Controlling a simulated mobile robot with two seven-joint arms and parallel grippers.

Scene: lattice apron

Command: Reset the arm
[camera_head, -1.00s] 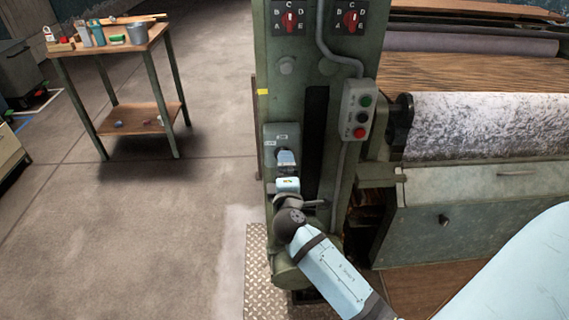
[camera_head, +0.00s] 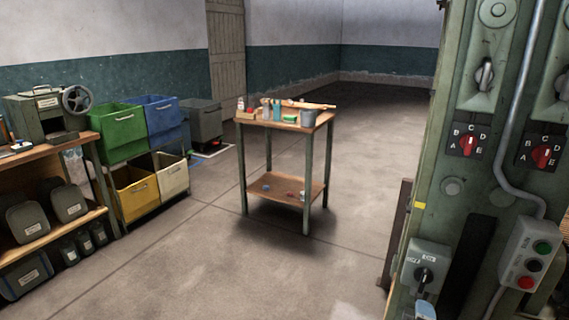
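A small light-blue part of my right arm's end (camera_head: 425,311) shows at the bottom edge, just below a grey switch box (camera_head: 434,254) on the green machine column. The box carries a dark rotary knob (camera_head: 424,279). The fingers are cut off by the frame, so I cannot tell whether the gripper is open or shut, or whether it touches anything. My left gripper is not in view.
The green machine column (camera_head: 455,190) fills the right side, with red selectors (camera_head: 468,145) and a push-button box (camera_head: 532,257). A small table (camera_head: 285,126) with tools and a bucket stands mid-floor. Colored bins (camera_head: 122,130) and a workbench (camera_head: 40,152) are left. Floor between is open.

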